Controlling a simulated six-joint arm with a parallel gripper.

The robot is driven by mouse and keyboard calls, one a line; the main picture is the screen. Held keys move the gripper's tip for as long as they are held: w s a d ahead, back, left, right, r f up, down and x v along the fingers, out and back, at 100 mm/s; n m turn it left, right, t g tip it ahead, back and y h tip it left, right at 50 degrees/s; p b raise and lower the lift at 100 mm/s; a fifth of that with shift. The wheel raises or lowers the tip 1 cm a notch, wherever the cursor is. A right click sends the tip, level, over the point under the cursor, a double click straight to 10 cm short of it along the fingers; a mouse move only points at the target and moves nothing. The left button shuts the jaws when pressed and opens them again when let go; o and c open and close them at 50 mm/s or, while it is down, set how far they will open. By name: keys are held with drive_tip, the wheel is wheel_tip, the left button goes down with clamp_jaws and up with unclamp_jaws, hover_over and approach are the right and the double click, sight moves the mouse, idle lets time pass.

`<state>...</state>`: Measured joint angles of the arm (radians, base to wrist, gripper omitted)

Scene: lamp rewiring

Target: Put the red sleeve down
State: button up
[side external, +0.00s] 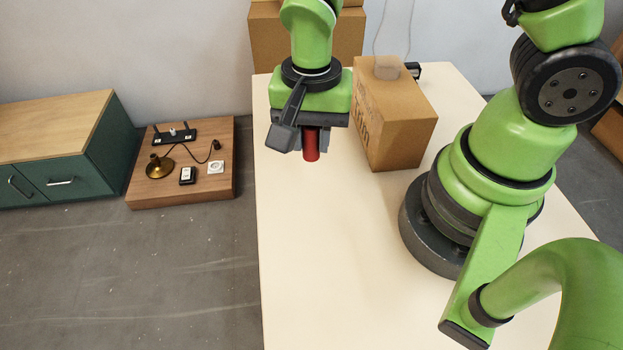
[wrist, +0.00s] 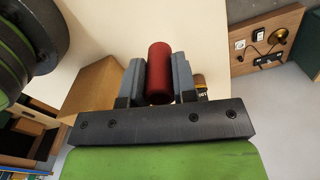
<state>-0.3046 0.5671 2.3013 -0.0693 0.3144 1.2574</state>
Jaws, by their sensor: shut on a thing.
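The red sleeve (side external: 311,143) is a small red cylinder held upright below my gripper (side external: 310,138) in the side external view. In the wrist view the red sleeve (wrist: 159,72) sits between the two grey fingers of my gripper (wrist: 159,78), which are shut on it. The sleeve appears to be over the pale table (side external: 310,260); whether its lower end touches the surface I cannot tell.
A cardboard box (side external: 397,120) stands on the table just right of my gripper, with a translucent object (side external: 387,68) on top. A low wooden platform (side external: 180,199) to the left carries a brass lamp base (side external: 159,167) and electrical parts. The table's front is clear.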

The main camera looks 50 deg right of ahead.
wheel_tip(320, 180, down, 8)
drive_tip(key=shift+f, duration=0.15)
idle(0.3)
drive_tip(key=shift+f, duration=0.15)
drive_tip(key=o, duration=0.9)
wheel_tip(320, 180, up, 13)
drive_tip(key=shift+d+f, duration=0.1)
drive_tip(key=shift+f, duration=0.05)
drive_tip(key=s+d+r+n+t+y, duration=0.1)
drive_tip(key=s+d+r+n+t, duration=0.1)
drive_tip(key=r, duration=0.6)
drive_tip(key=s+d+r+n+t+y, duration=0.1)
drive_tip(key=s+d+r+n+t, duration=0.1)
drive_tip(key=s+r+n+t, duration=0.3)
drive_tip(key=shift+s+d+r+n, duration=0.15)
drive_tip(key=shift+s+r+n, duration=0.45)
drive_tip(key=shift+r, duration=1.4)
